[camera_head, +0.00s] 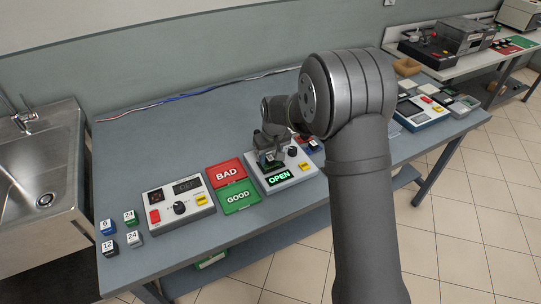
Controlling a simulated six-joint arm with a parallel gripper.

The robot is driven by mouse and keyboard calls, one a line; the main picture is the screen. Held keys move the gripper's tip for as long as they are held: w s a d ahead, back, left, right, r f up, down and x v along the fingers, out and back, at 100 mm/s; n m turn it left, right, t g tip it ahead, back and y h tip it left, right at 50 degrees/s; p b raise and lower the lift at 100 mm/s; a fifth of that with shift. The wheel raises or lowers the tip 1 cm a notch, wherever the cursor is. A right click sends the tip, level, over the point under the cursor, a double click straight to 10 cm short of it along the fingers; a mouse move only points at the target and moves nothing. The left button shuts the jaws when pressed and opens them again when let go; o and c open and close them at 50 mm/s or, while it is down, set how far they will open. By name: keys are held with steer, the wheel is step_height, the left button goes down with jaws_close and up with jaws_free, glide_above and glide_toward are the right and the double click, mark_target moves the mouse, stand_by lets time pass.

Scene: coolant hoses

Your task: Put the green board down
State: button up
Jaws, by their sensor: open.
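My gripper (268,154) is open, low over the left part of a pale tester (287,184) whose lit green display reads OPEN. A small dark patch with a green tint shows at the fingertips. It may be the green board, but it is too small and too covered to be sure, and I cannot tell if it touches the tester. Left of this tester lie a green plate marked GOOD (238,206) and, behind it, a red plate marked BAD (216,175).
A second meter (168,223) with a knob stands left of the plates. Several small numbered blocks (107,228) sit at the table's left front. A blue-framed tray (426,116) of parts is at the right. Cables lie along the back. The table's back left is clear.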

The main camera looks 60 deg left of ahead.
mark_target(270, 157)
step_height(270, 157, up, 12)
steer(key=d, duration=0.1)
steer(key=shift+d, duration=0.4)
steer(key=f, duration=0.4)
steer(key=a+f, duration=0.1)
steer(key=f, duration=0.7)
steer(key=shift+a+f, duration=0.25)
steer(key=shift+a, duration=0.15)
step_height(270, 157, up, 3)
steer(key=shift+f, duration=0.1)
steer(key=shift+r, duration=0.6)
steer(key=shift+f, duration=0.1)
